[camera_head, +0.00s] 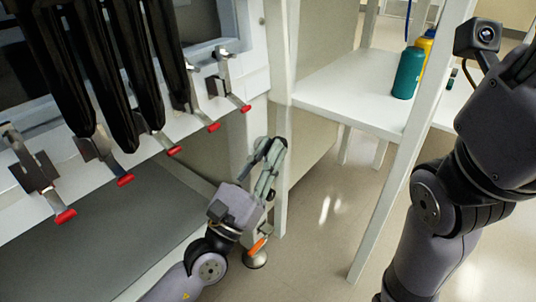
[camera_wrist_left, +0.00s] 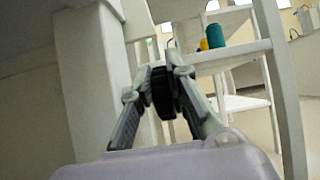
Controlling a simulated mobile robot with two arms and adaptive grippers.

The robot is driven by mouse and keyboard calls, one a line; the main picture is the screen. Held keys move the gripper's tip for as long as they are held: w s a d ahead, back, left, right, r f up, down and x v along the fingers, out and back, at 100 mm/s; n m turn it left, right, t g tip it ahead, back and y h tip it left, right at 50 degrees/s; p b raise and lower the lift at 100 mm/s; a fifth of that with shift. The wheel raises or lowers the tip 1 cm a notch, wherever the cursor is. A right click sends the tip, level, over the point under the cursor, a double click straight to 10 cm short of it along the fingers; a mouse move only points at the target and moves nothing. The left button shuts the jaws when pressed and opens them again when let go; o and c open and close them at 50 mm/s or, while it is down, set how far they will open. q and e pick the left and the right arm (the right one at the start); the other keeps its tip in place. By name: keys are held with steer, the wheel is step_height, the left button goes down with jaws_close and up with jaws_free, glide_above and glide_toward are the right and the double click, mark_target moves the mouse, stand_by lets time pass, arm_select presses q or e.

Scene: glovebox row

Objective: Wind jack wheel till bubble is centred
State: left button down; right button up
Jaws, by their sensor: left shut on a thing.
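My left gripper (camera_head: 270,150) is beside the white corner post at the end of the glovebox bench. In the left wrist view its two fingers (camera_wrist_left: 166,72) close in from both sides on a dark, round-edged piece (camera_wrist_left: 163,96), which looks like the jack wheel seen nearly edge-on. In the head view the fingers mostly hide that piece. Below the gripper, a round metal foot (camera_head: 255,260) stands on the floor, with an orange-ended part (camera_head: 257,245) just above it. I cannot make out a bubble. My right gripper is out of view.
Black gloves (camera_head: 125,75) hang at the glovebox front, above several red-tipped clamps (camera_head: 175,150). A white shelf (camera_head: 350,90) on the right holds a teal bottle (camera_head: 408,73) and a yellow one (camera_head: 427,42). A slanting white post (camera_head: 400,185) stands before my right arm. Floor between is clear.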

arm_select(q)
steer(key=c, duration=1.8)
jaws_free()
steer(key=shift+c, duration=0.2)
steer(key=shift+f, duration=0.1)
steer(key=v, duration=1.2)
